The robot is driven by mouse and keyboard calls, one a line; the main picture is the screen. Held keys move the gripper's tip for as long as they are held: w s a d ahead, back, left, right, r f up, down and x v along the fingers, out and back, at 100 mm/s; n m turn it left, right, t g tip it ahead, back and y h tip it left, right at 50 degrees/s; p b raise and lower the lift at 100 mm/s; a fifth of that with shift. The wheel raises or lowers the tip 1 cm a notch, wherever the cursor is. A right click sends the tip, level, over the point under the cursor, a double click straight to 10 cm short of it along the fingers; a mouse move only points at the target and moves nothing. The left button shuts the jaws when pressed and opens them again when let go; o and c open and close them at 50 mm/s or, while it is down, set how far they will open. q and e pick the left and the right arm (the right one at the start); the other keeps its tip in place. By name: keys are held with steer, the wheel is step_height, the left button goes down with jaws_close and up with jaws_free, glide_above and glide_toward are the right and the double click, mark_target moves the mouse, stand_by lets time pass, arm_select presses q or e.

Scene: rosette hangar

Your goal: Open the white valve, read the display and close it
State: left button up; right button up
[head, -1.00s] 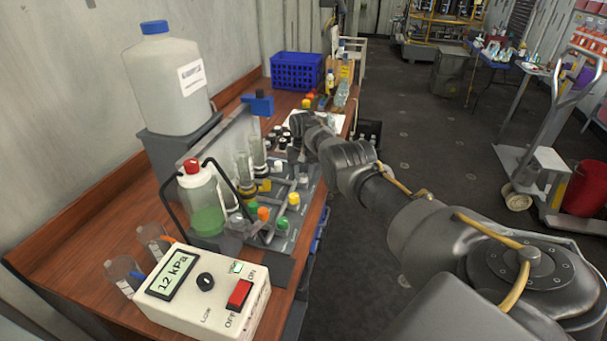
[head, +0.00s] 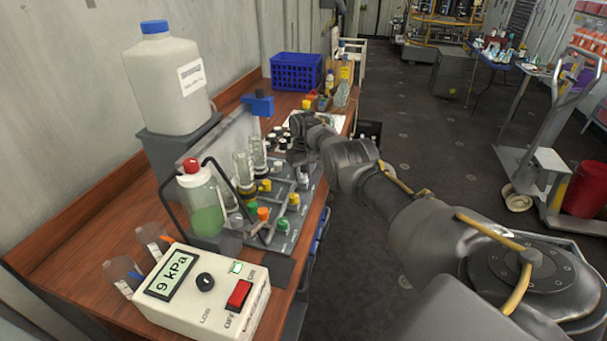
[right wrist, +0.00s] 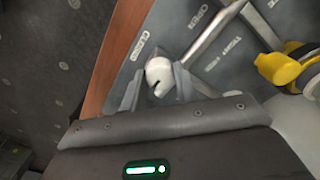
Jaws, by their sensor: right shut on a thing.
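The white valve knob (right wrist: 158,70) sits on a grey panel with printed labels, among them CLOSED and OPEN. My right gripper (right wrist: 157,88) is shut on the knob, one finger on each side. In the head view my right gripper (head: 297,154) reaches down at the far right part of the valve board (head: 282,240), and the arm hides much of that spot. The display (head: 171,277) on the white box reads 9 kPa. My left gripper is not in view.
A yellow valve (right wrist: 282,68) is close to the right of the white one. Green (head: 250,209) and orange (head: 263,213) knobs, a bottle of green liquid (head: 207,220) and a large jug (head: 168,85) stand on the bench. A blue basket (head: 297,72) is behind.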

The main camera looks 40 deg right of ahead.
mark_target(304, 175)
steer(key=o, duration=1)
steer(key=shift+c, duration=0.2)
steer(key=shift+r, duration=0.35)
step_height(304, 175, up, 3)
steer(key=shift+f+p, duration=0.1)
steer(key=shift+p, duration=1)
step_height(304, 175, up, 7)
steer(key=shift+r, duration=0.2)
